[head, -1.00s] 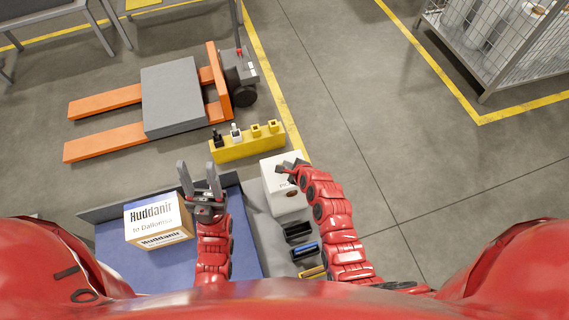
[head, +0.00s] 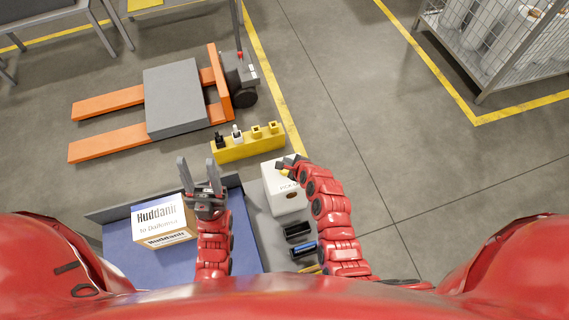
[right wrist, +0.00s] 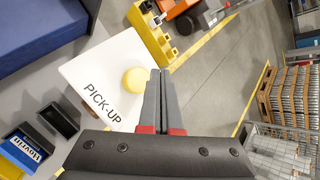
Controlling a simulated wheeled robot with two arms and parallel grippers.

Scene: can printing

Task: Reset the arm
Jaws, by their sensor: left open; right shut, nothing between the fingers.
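My left gripper (head: 200,174) is open and empty in the head view, with its fingers pointing up the picture, beside the cardboard box. My right gripper (head: 285,163) is over the far part of the white pick-up box in the head view. In the right wrist view its fingers (right wrist: 162,80) are shut against each other with nothing between them. The white box (right wrist: 95,75) carries the word PICK-UP and a round yellow button, just left of the fingertips in that picture. I cannot tell whether the fingers touch the box.
A printed cardboard box (head: 163,222) stands on the blue surface (head: 125,262). A yellow holder (head: 247,147) with several small pieces is beyond the white box. Dark bins (head: 298,230) sit in front of it. An orange pallet jack (head: 105,104) is at the back left. Open floor lies right.

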